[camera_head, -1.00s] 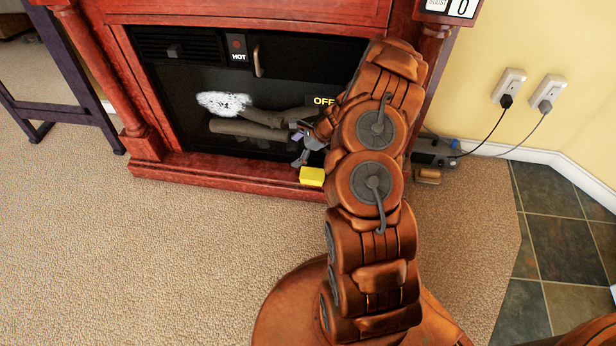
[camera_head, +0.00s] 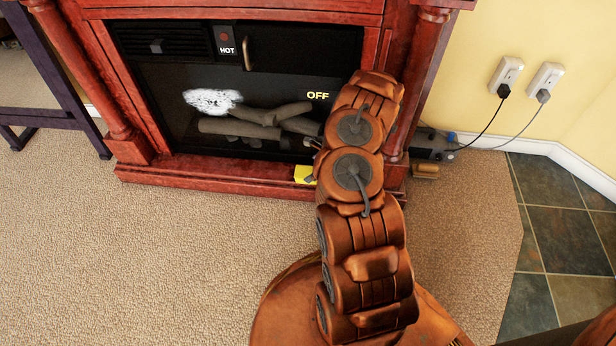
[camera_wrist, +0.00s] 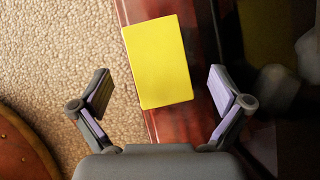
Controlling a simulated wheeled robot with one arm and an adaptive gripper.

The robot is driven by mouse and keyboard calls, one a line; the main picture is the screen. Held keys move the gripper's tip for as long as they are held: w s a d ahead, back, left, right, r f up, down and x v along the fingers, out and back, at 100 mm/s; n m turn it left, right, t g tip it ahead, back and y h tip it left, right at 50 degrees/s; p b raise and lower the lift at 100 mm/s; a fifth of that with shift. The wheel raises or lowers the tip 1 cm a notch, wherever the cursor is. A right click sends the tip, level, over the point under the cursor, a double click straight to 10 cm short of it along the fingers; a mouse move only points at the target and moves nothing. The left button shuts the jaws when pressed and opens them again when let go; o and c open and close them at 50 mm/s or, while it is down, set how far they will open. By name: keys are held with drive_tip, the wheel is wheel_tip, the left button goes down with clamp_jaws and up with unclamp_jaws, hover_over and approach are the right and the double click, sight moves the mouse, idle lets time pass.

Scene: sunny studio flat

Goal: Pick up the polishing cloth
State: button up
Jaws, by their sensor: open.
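A yellow rectangular piece, which I take to be the polishing cloth (camera_head: 302,174), lies on the red wooden ledge (camera_head: 215,182) at the base of the fireplace. In the wrist view the yellow cloth (camera_wrist: 158,55) shows its flat top, slightly tilted, partly over the ledge's carpet-side edge. My gripper (camera_wrist: 162,92) is open, with one finger on each side of the cloth's lower half in the picture. No contact shows, and the height between them is hard to judge. In the head view my arm hides my gripper and part of the cloth.
The fireplace front (camera_head: 240,90) stands right behind the ledge, with dark logs (camera_head: 240,128) and a white fluffy patch inside. A power strip (camera_head: 430,142) and a small brown block (camera_head: 426,171) lie to the right. The carpet (camera_head: 150,260) at left is clear.

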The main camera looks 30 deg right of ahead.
sight(308, 173)
drive_tip(key=b+x, duration=0.1)
drive_tip(key=x, duration=0.2)
drive_tip(key=shift+s+a+f, duration=0.1)
drive_tip(key=shift+a+f, duration=0.05)
drive_tip(key=shift+f, duration=0.1)
drive_tip(key=shift+c, duration=0.4)
drive_tip(key=c, duration=1.1)
drive_tip(key=shift+o, duration=0.2)
drive_tip(key=shift+r, duration=0.1)
wheel_tip(308, 173, up, 3)
drive_tip(key=shift+r+p, duration=0.2)
drive_tip(key=shift+p, duration=0.75)
drive_tip(key=shift+s+r, duration=0.2)
drive_tip(key=s+a+p, duration=0.1)
drive_tip(key=s, duration=0.4)
drive_tip(key=s+a+p, duration=0.1)
drive_tip(key=s+a, duration=0.1)
drive_tip(key=s, duration=0.3)
drive_tip(key=s+a+r+p, duration=0.1)
drive_tip(key=s+p, duration=0.1)
drive_tip(key=s, duration=0.3)
drive_tip(key=shift+a+r, duration=0.1)
drive_tip(key=shift+a, duration=0.1)
